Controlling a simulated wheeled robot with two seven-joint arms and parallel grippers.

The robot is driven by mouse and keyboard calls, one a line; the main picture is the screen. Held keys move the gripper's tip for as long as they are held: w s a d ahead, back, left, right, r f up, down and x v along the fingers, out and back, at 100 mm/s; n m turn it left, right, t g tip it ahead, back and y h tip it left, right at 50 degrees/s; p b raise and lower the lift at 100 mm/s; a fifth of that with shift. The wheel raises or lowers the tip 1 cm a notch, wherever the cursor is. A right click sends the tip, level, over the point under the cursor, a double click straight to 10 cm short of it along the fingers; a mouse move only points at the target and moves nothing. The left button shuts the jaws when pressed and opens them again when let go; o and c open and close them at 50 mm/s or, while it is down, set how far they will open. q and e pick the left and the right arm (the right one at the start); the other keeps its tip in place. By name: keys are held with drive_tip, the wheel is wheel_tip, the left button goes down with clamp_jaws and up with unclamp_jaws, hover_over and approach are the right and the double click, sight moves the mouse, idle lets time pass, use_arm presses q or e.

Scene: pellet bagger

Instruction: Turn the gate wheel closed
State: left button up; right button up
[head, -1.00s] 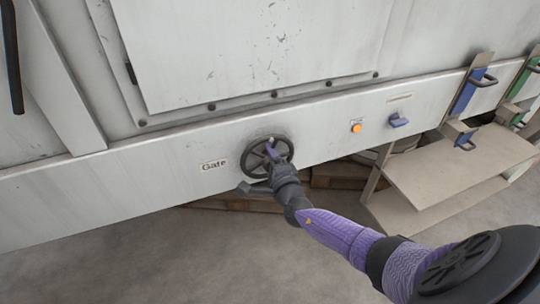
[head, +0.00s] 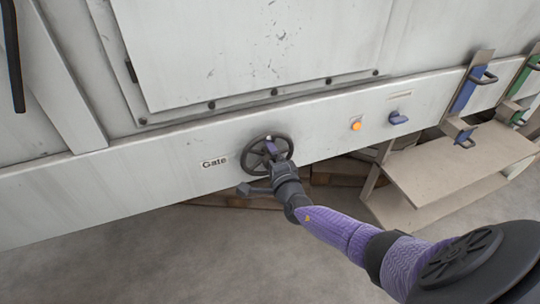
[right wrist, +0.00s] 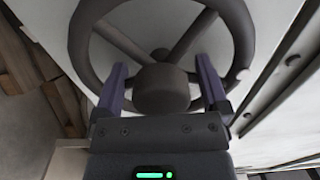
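The gate wheel (head: 249,164) is a dark spoked handwheel on the pale machine front, right of the "Gate" label (head: 214,163). In the right wrist view, its rim (right wrist: 238,30), spokes and round hub (right wrist: 162,90) fill the upper middle. My right gripper (head: 275,153) is at the wheel and covers part of it in the head view. In the right wrist view, my right gripper (right wrist: 162,78) is open, with one purple finger on each side of the hub. Gaps show between the fingers and the hub. Whether the fingers touch spokes or rim is unclear. My left gripper is out of view.
An orange button (head: 356,126) and a blue knob (head: 398,118) sit right of the wheel. A beige shelf (head: 455,178) with blue and green handled parts juts out farther right. Wooden pallets (head: 345,172) lie beneath the machine. The floor at lower left is clear.

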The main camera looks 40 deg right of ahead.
drive_tip(key=shift+s+a+r, duration=0.1)
drive_tip(key=shift+s, duration=0.2)
drive_tip(key=p+v, duration=0.3)
drive_tip(key=v, duration=0.6)
drive_tip(key=shift+s+p, duration=0.15)
drive_tip(key=shift+p, duration=0.15)
